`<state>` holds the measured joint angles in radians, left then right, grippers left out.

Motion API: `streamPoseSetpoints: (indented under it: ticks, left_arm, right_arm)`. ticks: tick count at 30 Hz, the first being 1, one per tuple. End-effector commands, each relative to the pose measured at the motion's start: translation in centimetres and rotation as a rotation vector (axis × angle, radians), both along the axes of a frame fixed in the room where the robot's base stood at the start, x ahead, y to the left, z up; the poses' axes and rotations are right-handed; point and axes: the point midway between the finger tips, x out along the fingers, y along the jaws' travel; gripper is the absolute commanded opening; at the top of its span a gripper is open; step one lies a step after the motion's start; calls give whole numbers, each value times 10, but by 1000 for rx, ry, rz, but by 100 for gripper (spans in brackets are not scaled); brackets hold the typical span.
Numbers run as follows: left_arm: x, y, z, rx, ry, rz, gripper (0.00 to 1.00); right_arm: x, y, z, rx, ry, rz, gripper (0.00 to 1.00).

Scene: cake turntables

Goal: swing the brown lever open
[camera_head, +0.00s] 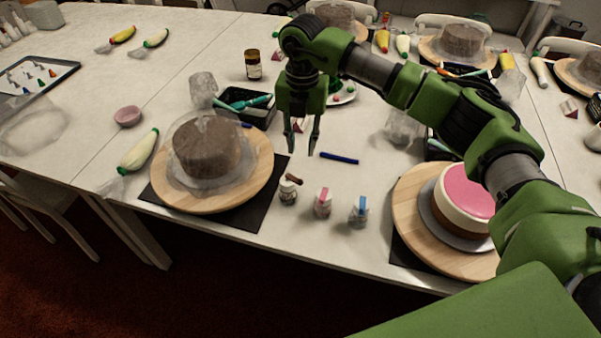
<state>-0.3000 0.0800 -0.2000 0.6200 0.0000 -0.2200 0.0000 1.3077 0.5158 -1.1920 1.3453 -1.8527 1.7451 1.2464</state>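A small white-and-grey bottle (288,194) stands on the table between the two turntables, with a short brown lever (294,179) at its top that points up and left. To its right stand a similar bottle with a pink lever (323,196) and one with a blue lever (361,203). My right gripper (302,148) points down above and behind the brown-lever bottle in the picture. Its two fingers are apart with nothing between them, and it appears not to touch the lever. My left gripper is not in view.
A brown cake (207,146) on a wooden turntable (253,181) is at left, and a pink-topped cake (467,190) on another turntable (413,221) at right. A blue pen (339,158) lies near the gripper. A black tray (256,115) and a jar (252,64) stand behind.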

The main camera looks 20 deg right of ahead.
Motion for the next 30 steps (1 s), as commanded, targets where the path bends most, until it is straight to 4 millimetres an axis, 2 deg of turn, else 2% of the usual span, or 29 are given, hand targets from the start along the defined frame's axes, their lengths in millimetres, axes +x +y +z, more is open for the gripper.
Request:
streamPoseSetpoints:
  ticks: [9,15,21,29,30]
  left_arm:
    - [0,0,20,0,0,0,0]
    - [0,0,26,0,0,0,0]
    - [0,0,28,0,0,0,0]
    - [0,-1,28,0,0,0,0]
    - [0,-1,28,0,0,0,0]
  right_arm:
    - [-1,1,-67,2,6,1,24]
    - [-1,2,-99,4,3,2,24]
    - [0,2,-113,3,1,2,24]
    - [0,2,-115,4,0,3,24]
    - [0,2,-115,4,0,3,19]
